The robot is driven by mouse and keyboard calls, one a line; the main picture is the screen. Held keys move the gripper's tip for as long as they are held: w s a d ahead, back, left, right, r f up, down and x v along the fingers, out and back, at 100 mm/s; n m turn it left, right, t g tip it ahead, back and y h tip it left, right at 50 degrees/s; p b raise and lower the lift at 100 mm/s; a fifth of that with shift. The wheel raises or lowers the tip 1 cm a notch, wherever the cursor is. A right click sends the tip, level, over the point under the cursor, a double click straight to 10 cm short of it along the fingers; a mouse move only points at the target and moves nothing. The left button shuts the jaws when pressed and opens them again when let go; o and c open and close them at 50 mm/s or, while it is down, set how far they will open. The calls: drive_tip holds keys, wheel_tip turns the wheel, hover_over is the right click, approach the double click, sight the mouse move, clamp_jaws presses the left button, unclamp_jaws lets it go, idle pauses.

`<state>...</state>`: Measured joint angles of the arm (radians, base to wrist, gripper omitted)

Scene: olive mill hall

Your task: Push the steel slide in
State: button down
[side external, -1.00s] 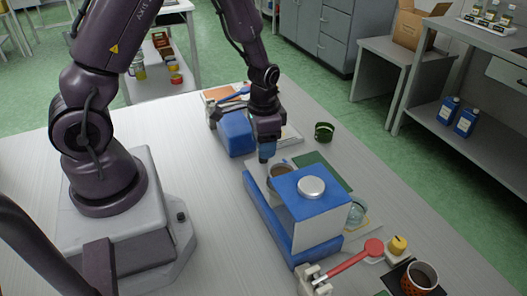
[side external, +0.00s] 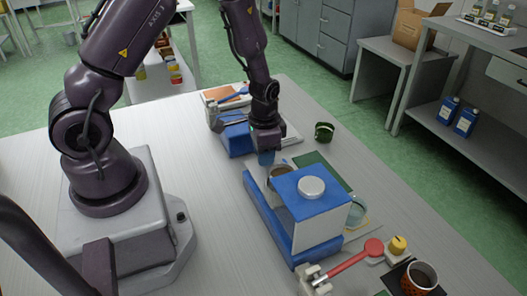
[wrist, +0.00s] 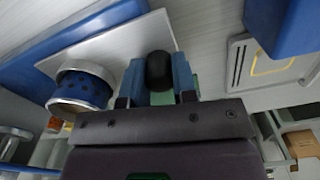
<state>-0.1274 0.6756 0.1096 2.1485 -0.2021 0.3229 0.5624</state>
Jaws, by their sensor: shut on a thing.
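The steel slide (wrist: 125,45) is a pale flat plate in the wrist view, sticking out beside a long blue base. A round metal cup with a blue inside (wrist: 82,88) stands at it. A black knob (wrist: 159,70) sits near the slide's edge, between the blue fingers of my gripper (wrist: 158,80). My gripper is shut on this knob. The fingers hide the knob there.

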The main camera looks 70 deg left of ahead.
sight(278, 172)
drive_tip(key=d, duration=0.7)
drive_tip(key=shift+d, duration=0.2)
drive_tip(key=c, duration=0.9)
unclamp_jaws()
drive_tip(key=shift+r, duration=0.1)
wheel_tip(278, 172, up, 13)
